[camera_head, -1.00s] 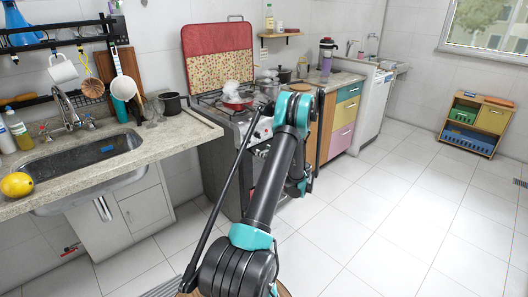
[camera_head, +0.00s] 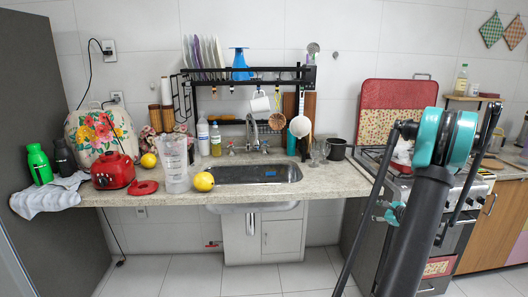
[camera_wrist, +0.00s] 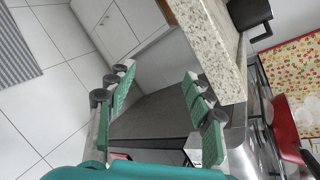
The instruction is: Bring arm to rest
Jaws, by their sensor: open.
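My gripper (camera_wrist: 159,76) is open and empty in the wrist view. Its two green-padded fingers stand well apart, with the dark side of the stove (camera_wrist: 155,120) behind the gap. The right finger appears close to the edge of the stone counter (camera_wrist: 215,45); I cannot tell the exact distance. In the head view my arm rises at the right, in front of the stove (camera_head: 372,166), with its teal elbow high. My gripper is mostly hidden behind the arm there.
The counter (camera_head: 330,183) holds the sink (camera_head: 258,174), a clear blender jar (camera_head: 174,165), a red blender base (camera_head: 112,172) and a yellow fruit (camera_head: 203,181). A dark rack (camera_head: 245,82) stands over the sink. A tall grey panel (camera_head: 28,110) is at far left. Floor before the counter is clear.

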